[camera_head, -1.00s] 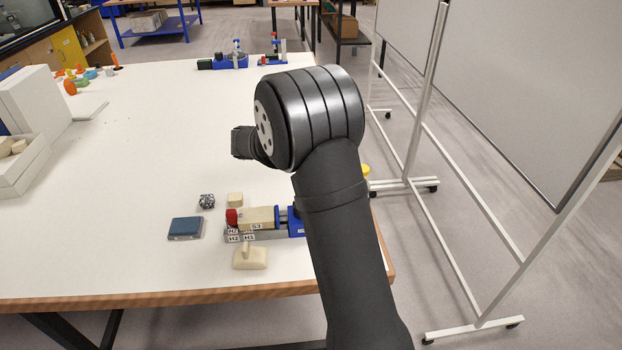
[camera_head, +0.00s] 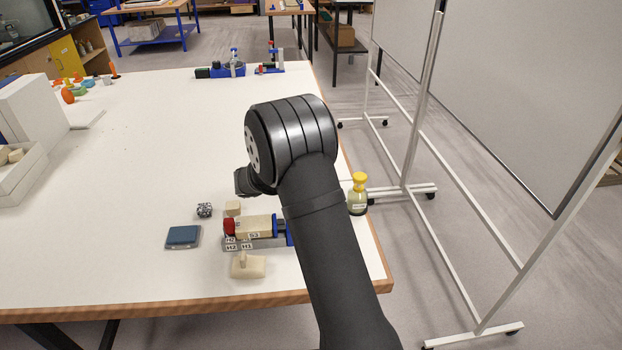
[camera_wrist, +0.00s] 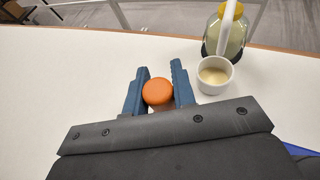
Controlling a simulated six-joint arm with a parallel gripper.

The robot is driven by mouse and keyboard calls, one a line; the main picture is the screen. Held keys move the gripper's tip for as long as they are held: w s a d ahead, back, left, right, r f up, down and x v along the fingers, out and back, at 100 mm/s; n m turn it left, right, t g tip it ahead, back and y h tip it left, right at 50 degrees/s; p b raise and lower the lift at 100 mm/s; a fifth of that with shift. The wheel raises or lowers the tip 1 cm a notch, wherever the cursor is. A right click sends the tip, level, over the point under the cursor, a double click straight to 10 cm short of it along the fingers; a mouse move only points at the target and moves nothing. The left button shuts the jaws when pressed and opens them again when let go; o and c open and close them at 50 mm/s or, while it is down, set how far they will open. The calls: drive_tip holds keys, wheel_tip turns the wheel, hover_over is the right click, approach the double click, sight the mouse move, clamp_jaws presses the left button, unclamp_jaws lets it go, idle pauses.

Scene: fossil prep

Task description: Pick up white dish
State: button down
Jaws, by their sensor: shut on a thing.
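The white dish (camera_wrist: 213,86) shows in the wrist view as a small round cup with pale cream contents. It stands on the table to the right of my gripper (camera_wrist: 158,88), apart from the fingers. My gripper is shut on an orange round-topped thing (camera_wrist: 158,92), whose lower part is mostly hidden. In the head view my arm covers the dish and the fingertips.
A yellow-capped bottle (camera_head: 357,201) stands at the table's right edge, close behind the dish in the wrist view. A blue vise-like fixture with a tan block (camera_head: 255,226), a blue pad (camera_head: 183,237) and a beige brush-like piece (camera_head: 248,266) lie nearer. The table's middle is clear.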

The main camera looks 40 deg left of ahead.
drive_tip(key=c, duration=1.2)
unclamp_jaws()
drive_tip(key=shift+r, duration=0.2)
drive_tip(key=v, duration=1)
drive_tip(key=shift+s+a+r, duration=0.1)
drive_tip(key=shift+s+r, duration=0.05)
drive_tip(key=shift+s, duration=0.15)
drive_tip(key=shift+o, duration=0.5)
drive_tip(key=shift+s+a+r, duration=0.1)
drive_tip(key=shift+s+r, duration=0.05)
drive_tip(key=shift+s, duration=0.15)
drive_tip(key=o, duration=0.3)
drive_tip(key=shift+s, duration=0.25)
